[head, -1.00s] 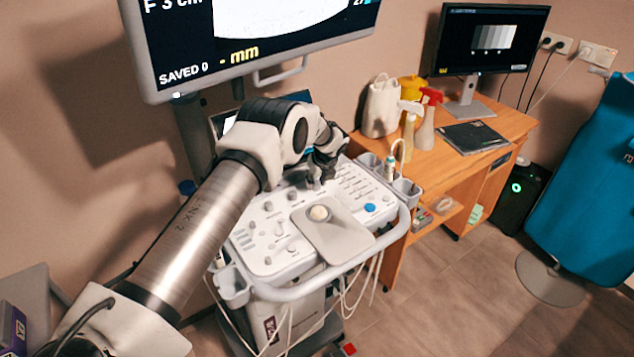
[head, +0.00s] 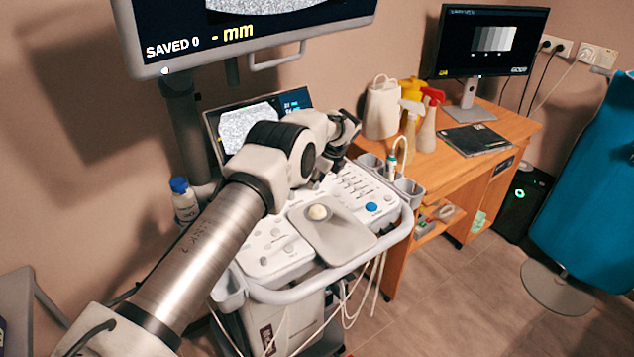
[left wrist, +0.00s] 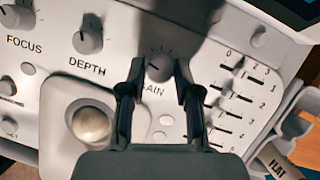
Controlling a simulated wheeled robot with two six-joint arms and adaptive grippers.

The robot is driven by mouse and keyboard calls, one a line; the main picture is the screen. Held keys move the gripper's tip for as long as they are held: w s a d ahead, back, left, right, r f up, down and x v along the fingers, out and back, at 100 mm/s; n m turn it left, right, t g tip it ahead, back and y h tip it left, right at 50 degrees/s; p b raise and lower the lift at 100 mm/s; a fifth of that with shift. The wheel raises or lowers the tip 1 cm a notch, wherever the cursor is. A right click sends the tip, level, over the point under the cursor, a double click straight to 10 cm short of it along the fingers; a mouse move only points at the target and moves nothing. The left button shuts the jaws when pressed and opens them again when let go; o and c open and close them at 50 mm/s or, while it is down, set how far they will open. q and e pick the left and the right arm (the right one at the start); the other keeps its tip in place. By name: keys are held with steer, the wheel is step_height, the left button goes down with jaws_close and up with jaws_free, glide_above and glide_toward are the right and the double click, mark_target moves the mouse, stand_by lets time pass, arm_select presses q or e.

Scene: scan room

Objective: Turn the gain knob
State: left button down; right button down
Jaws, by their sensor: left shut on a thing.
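The gain knob (left wrist: 157,70) is a round grey dial with a pointer line, above the partly covered label ending in "AIN" in the left wrist view. My left gripper (left wrist: 160,80) has one finger on each side of the knob and is shut on it. In the head view my left gripper (head: 322,174) is down at the back of the white control panel (head: 268,248), and its wrist hides the knob. My right gripper is in neither view.
The depth knob (left wrist: 88,38) and focus knob (left wrist: 17,15) are left of the gain knob, sliders (left wrist: 233,98) right. A trackball (left wrist: 90,125) sits lower left. A small screen (head: 247,132) stands behind the panel, close to my arm.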

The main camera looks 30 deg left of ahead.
arm_select(q)
steer(key=shift+s+f, duration=0.15)
steer(key=shift+f, duration=0.15)
steer(key=c, duration=1.1)
jaws_free()
steer(key=o, duration=0.3)
steer(key=shift+a, duration=0.25)
steer(key=v, duration=1.1)
steer(key=shift+w+r, duration=0.25)
steer(key=shift+r, duration=0.15)
